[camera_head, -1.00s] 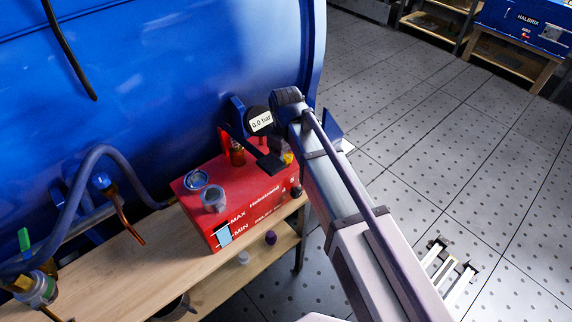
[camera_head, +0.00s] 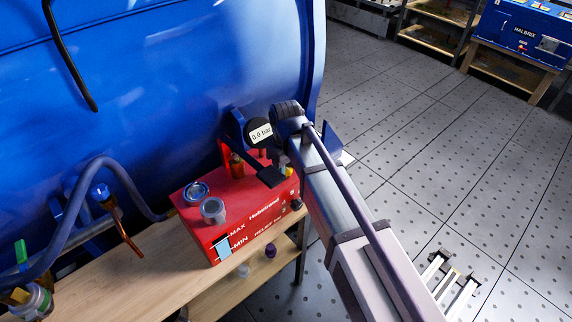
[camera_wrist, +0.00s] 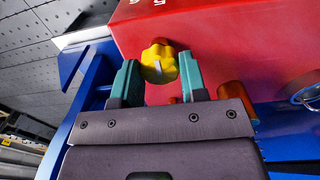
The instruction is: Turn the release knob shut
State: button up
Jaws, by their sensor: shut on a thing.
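The yellow lobed release knob (camera_wrist: 159,64) is on the red box (camera_wrist: 215,40), with a pale mark on its face. A small part of the knob (camera_head: 289,171) shows in the head view beside my arm. My gripper (camera_wrist: 158,62) is shut on the knob, with one teal finger on each side. The red box (camera_head: 228,228) stands on a wooden bench and has MAX and MIN marks by a pale level window. A round gauge (camera_head: 261,133) behind the box reads 0.0 bar.
A large blue vessel (camera_head: 170,70) rises behind the box. An open cup (camera_head: 213,210) and a silver ring-shaped part (camera_head: 196,191) are on the box top. A copper-coloured pipe (camera_head: 124,234) and a blue hose (camera_head: 84,190) are to the left. Open floor lies to the right.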

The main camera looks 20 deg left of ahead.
jog(key=o, duration=0.9)
notch_tip(320, 180, up, 11)
jog(key=p, duration=1)
jog(key=shift+f+p, duration=0.1)
jog(key=shift+p, duration=0.3)
